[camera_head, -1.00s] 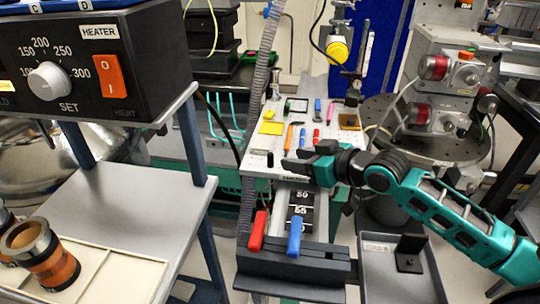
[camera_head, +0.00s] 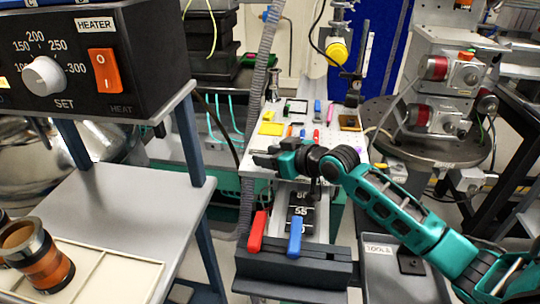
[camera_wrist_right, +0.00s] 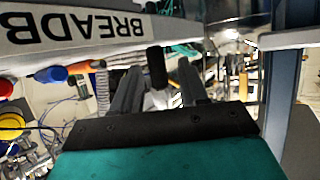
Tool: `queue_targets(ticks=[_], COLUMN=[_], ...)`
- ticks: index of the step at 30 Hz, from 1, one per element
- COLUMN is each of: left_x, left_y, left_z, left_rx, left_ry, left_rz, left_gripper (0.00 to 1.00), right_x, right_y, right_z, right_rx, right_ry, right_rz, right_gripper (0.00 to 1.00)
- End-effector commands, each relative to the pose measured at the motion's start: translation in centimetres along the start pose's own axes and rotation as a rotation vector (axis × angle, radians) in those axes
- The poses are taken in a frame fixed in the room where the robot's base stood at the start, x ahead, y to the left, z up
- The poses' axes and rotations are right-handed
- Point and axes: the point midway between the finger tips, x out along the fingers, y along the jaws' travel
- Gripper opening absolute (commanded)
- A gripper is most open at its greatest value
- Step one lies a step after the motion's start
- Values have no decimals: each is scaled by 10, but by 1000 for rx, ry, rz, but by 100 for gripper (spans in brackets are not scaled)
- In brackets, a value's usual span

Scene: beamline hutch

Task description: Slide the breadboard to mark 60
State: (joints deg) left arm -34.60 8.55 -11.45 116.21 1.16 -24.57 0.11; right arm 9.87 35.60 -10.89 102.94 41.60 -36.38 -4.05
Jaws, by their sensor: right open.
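The breadboard (camera_head: 348,156) is a pale perforated plate with tools on it, over a rail. Its front edge (camera_wrist_right: 95,32) shows upside-down "BREADB" lettering in the right wrist view. The rail's dark scale (camera_head: 300,211) reads 55, with another number partly covered above it; the one below is mostly hidden by the blue lever, so I cannot read 60. My right gripper (camera_head: 262,158) is open at the breadboard's front left. In the right wrist view, a short black peg (camera_wrist_right: 157,66) shows between its fingers (camera_wrist_right: 157,90); I cannot tell whether they touch it. My left gripper is out of view.
A red lever (camera_head: 257,232) and a blue lever (camera_head: 295,237) stand on the dark block at the rail's near end. A grey bench and heater box (camera_head: 95,65) are left. A grey tray (camera_head: 385,285) is at the lower right. A corrugated hose runs along the breadboard's left side.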

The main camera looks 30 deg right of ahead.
Motion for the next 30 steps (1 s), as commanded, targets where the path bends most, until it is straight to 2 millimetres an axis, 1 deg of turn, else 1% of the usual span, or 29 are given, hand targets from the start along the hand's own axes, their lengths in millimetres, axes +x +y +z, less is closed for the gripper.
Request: queue_targets(ticks=[1, 2, 12, 14, 26, 30], left_x=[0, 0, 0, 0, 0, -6], left_y=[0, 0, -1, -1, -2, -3], left_z=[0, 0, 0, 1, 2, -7], left_rx=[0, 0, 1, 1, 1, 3], left_ry=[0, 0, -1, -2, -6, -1], left_rz=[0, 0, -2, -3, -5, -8], left_gripper=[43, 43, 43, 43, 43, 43], right_x=[0, 0, 0, 0, -1, -6], right_y=[0, 0, 0, 0, 0, -8], right_z=[0, 0, 0, 0, 0, -1], right_rx=[0, 0, 1, 1, 1, 3], right_ry=[0, 0, 0, 0, 0, -2], right_rz=[0, 0, 0, 0, 0, -3], right_gripper=[40, 38, 5, 0, 0, 0])
